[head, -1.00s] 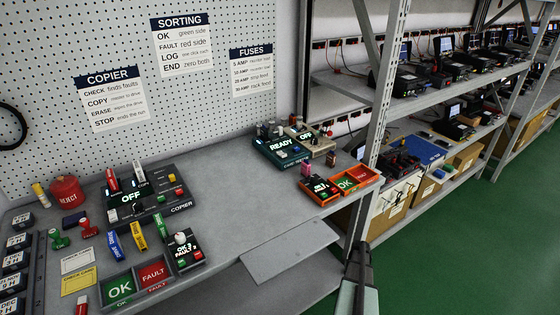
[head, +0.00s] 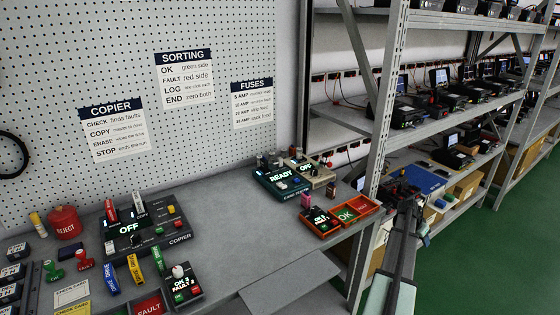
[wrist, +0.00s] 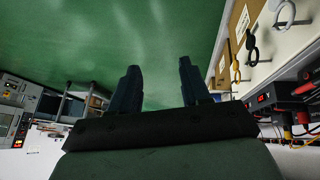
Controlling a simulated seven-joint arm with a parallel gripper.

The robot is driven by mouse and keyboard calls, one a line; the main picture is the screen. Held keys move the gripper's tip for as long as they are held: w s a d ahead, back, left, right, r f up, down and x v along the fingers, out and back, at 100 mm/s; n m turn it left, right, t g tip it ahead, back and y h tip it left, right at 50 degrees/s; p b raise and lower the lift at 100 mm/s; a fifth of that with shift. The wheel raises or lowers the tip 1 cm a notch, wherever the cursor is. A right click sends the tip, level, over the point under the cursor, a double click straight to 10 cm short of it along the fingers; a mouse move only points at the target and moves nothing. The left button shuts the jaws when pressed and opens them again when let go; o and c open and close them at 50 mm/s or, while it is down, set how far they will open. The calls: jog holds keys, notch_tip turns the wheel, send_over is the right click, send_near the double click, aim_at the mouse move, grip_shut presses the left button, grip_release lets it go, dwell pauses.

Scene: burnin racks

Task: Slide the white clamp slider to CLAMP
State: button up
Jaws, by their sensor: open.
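I cannot make out the white clamp slider for certain in any view. In the head view, a teal tester marked READY (head: 281,176) and a beige unit marked OFF (head: 306,168) stand at the back right of the bench. Their small controls are too small to read. My arm rises at the lower right of the head view, past the bench's right end, well apart from these units. In the wrist view, my gripper (wrist: 160,86) shows two dark fingers spread apart with nothing between them, over green floor.
An orange tray (head: 368,205) and a small dark counter sit near the bench's right end. A shelf upright (head: 388,110) stands close behind my arm. The copier box (head: 150,232) is at left. A cream panel with rings and cables (wrist: 285,40) is at right in the wrist view.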

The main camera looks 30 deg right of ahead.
notch_tip(320, 180, up, 17)
jog(key=d+m+g+h, duration=0.2)
jog(key=m, duration=0.1)
jog(key=w+a+r+g+h, duration=0.1)
jog(key=w+a+r+g, duration=0.2)
jog(key=w+a+r, duration=0.5)
jog(key=w+a+r+g+h, duration=0.2)
jog(key=w+a+r+g, duration=0.15)
jog(key=w+a, duration=0.45)
jog(key=n+t+y, duration=0.3)
jog(key=t+y, duration=0.4)
jog(key=t, duration=0.4)
send_near(280, 158)
jog(key=x, duration=1)
jog(key=shift+f, duration=0.25)
grip_shut()
